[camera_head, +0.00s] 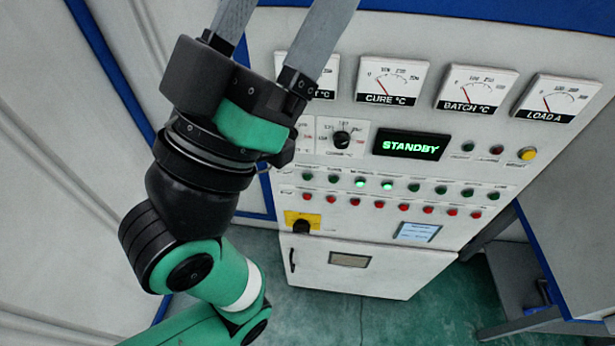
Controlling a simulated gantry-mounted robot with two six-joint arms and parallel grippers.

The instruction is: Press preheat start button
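The control panel (345,250) faces me with a row of green buttons (414,187), two of them lit, and a row of red buttons (404,209) below. The labels are too small to read, so I cannot tell which is the preheat start button. The display (410,145) reads STANDBY in green. My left gripper (285,18) is in front of the panel's upper left, its grey fingers apart and pointing up. The fingertips are cut off by the top edge. I see nothing between the visible parts of the fingers. My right gripper is not in view.
Several gauges (395,79) line the panel's top. A black selector knob (342,139), a yellow-plated rotary switch (301,226) and a yellow button (527,154) also stand out. A blue-edged cabinet (568,210) stands at right. The space before the panel's middle and right is clear.

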